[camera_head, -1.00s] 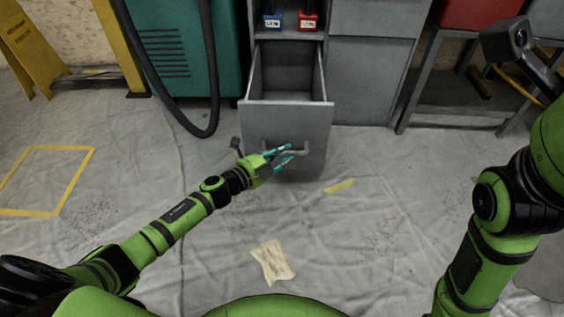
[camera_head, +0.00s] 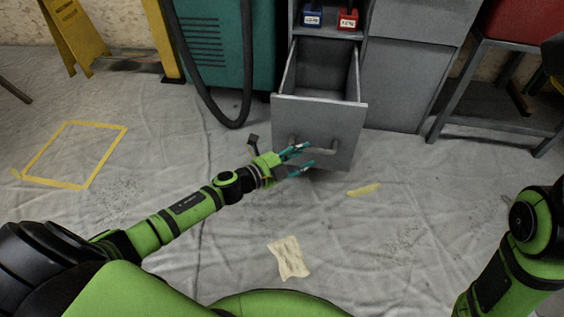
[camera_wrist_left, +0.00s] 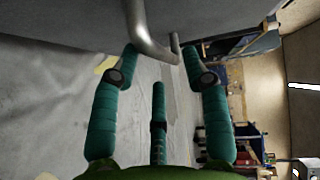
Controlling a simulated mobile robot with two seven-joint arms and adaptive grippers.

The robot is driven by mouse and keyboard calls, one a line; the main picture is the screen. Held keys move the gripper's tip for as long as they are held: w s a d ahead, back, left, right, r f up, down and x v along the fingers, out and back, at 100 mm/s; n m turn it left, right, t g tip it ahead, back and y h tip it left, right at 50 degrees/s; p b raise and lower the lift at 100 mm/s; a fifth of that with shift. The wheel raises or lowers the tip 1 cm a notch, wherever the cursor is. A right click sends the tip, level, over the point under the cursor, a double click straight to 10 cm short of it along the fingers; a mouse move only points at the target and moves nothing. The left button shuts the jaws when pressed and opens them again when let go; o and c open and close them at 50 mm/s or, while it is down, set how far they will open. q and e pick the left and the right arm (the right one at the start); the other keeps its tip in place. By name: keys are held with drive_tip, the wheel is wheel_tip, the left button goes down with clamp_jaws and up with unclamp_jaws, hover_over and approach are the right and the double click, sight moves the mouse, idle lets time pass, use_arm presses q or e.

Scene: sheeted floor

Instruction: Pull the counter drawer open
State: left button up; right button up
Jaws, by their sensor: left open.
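The grey counter drawer (camera_head: 318,117) stands pulled out from the grey cabinet, and its empty inside shows from above in the head view. Its bar handle (camera_head: 330,150) is on the drawer front. The handle also shows at the top of the left wrist view (camera_wrist_left: 148,42). My left gripper (camera_head: 307,156) is open, its teal fingers spread at the handle. In the left wrist view the fingertips (camera_wrist_left: 160,56) lie on either side of the handle's bend; contact cannot be told. My right gripper is out of view; only part of that arm shows.
Blue (camera_head: 312,16) and red (camera_head: 348,18) bins sit on the shelf above the drawer. A teal machine (camera_head: 222,50) with a black hose stands left of the cabinet.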

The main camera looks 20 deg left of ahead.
use_arm(q)
drive_tip(key=v, duration=0.8)
drive_tip(key=shift+s, duration=0.2)
